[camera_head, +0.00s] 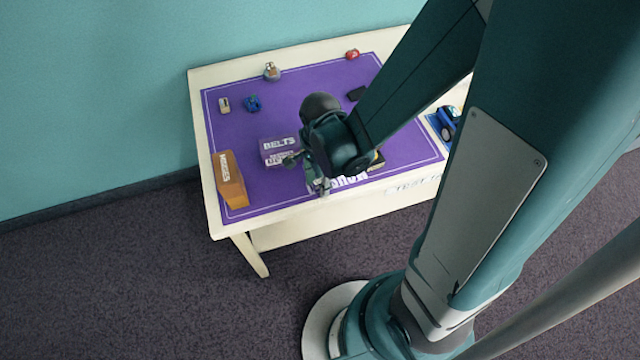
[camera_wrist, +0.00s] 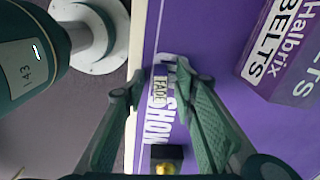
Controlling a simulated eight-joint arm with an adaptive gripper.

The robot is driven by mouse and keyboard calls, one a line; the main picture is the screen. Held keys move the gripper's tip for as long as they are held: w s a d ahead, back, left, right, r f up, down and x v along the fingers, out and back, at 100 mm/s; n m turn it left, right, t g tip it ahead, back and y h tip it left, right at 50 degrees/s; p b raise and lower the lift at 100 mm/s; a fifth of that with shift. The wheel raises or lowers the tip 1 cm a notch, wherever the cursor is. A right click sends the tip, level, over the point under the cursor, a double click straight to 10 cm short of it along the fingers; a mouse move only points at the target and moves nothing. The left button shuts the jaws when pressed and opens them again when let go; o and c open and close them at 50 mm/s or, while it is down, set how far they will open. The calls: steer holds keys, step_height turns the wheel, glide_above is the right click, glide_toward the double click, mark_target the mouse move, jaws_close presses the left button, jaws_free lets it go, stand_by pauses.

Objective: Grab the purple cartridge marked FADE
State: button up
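The small purple cartridge marked FADE (camera_wrist: 160,88) lies on the purple mat near the table's front edge, over the white mat lettering, in the wrist view. My gripper (camera_wrist: 162,78) is open, with one finger on either side of the cartridge in the picture. Whether the fingertips are down at its height or still above it, I cannot tell. In the head view my gripper (camera_head: 305,173) shows with its fingers spread low over the front of the mat. I cannot make out the cartridge there.
A purple BELTS box (camera_head: 280,150) stands close beside my gripper, also in the wrist view (camera_wrist: 282,55). An orange box (camera_head: 230,180) stands at the left. A black and yellow thing (camera_wrist: 166,158) is near the gripper. Small items, including a red one (camera_head: 352,54), lie at the back.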

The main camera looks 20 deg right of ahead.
stand_by(0.3)
steer(key=c, duration=0.9)
steer(key=shift+r, duration=0.2)
steer(key=shift+r+p, duration=1.75)
steer(key=shift+r, duration=3.05)
